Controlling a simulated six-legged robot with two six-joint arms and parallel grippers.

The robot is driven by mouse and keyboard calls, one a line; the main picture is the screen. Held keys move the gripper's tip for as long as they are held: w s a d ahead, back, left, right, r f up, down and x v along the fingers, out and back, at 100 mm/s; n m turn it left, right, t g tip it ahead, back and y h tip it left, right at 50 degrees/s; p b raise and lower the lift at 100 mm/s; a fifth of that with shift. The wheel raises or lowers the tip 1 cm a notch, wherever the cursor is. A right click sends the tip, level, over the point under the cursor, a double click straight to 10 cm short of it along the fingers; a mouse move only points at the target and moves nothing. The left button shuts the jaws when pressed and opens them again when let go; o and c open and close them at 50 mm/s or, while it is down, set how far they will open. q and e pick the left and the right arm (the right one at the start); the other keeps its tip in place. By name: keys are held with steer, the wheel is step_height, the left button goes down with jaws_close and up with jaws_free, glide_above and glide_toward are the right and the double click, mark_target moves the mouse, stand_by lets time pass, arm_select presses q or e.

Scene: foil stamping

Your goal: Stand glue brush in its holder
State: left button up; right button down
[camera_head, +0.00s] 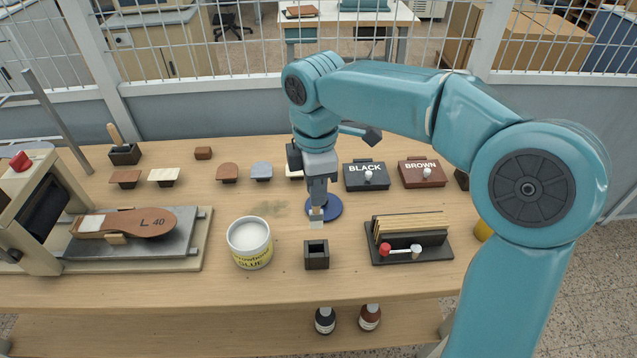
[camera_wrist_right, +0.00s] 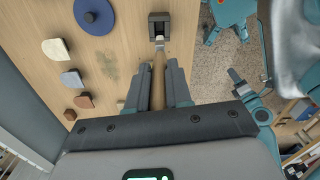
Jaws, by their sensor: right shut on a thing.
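My right gripper (camera_head: 317,194) is shut on the glue brush (camera_head: 316,217), whose pale lower end points down below the fingers. The wooden brush handle (camera_wrist_right: 158,82) shows between the fingers of the right gripper (camera_wrist_right: 164,85) in the right wrist view. The holder (camera_head: 316,256) is a small dark square box with an open top, near the table's front edge. In the head view the brush end appears just above and behind the holder. The holder also shows at the top of the right wrist view (camera_wrist_right: 159,18), in line with the brush. My left gripper is not in view.
A white glue pot (camera_head: 250,243) stands left of the holder, and a dark rack (camera_head: 408,243) with a red-knobbed tool stands to its right. A blue disc (camera_head: 334,207) lies behind the brush. BLACK (camera_head: 367,176) and BROWN (camera_head: 424,172) boxes stand farther back.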

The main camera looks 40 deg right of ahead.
mark_target(316, 226)
steer(key=f+b, duration=0.1)
steer(key=f, duration=0.2)
steer(key=shift+w+b, duration=0.2)
steer(key=shift+b, duration=0.1)
steer(key=shift+s+f+b, duration=0.2)
steer(key=shift+f+b, duration=0.55)
steer(key=shift+f, duration=0.25)
steer(key=shift+w+f+b, duration=0.15)
steer(key=shift+f+b, duration=0.35)
steer(key=shift+f, duration=0.3)
steer(key=shift+f+b, duration=2.1)
steer(key=shift+f, duration=0.85)
steer(key=shift+f, duration=0.3)
steer(key=c, duration=1)
jaws_free()
steer(key=shift+o, duration=0.2)
